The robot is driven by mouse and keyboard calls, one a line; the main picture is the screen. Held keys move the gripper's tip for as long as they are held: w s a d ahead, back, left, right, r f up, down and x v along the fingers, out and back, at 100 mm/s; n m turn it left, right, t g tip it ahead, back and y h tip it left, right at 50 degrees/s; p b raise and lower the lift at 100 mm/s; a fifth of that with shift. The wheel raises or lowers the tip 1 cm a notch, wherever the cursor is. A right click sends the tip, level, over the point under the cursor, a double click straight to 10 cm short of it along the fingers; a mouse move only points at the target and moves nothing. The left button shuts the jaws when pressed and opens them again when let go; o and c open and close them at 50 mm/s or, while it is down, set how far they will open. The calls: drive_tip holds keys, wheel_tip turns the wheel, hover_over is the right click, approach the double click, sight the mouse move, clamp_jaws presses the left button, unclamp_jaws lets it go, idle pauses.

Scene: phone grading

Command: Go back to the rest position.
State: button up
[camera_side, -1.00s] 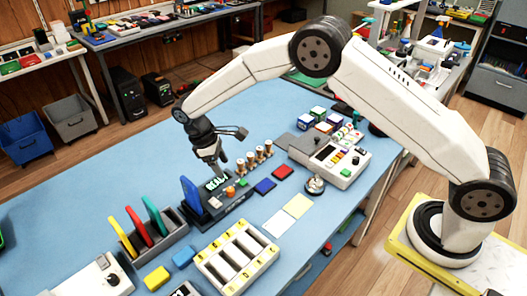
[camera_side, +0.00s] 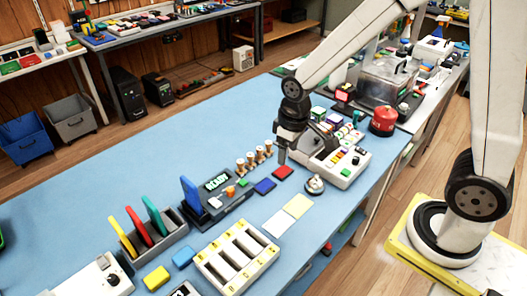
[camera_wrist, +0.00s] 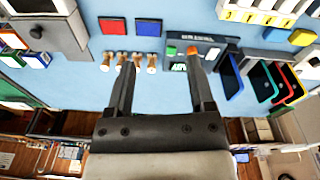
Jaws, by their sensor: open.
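My gripper (camera_side: 281,156) is open and empty above the blue table, by the left edge of the white button box. In the wrist view its two fingers (camera_wrist: 166,72) stand apart with nothing between them. Below the fingers in that view are the wooden pegs (camera_wrist: 136,61) and the dark grading station (camera_wrist: 193,42). In the side view the station (camera_side: 222,202) has a lit display reading READY, and a blue phone (camera_side: 190,195) stands upright at its left end.
A grey rack (camera_side: 160,238) holds yellow, red and teal phones. A white slotted tray (camera_side: 238,258) lies at the front. The white button box (camera_side: 341,168) and a red round container (camera_side: 383,121) stand to the right. Blue table surface (camera_side: 130,175) is clear at the back left.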

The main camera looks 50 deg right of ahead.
drive_tip(key=s+d+m+t, duration=0.1)
drive_tip(key=s+d+m, duration=0.1)
drive_tip(key=s, duration=0.5)
drive_tip(key=shift+s, duration=0.25)
drive_tip(key=shift+r, duration=0.1)
idle(0.5)
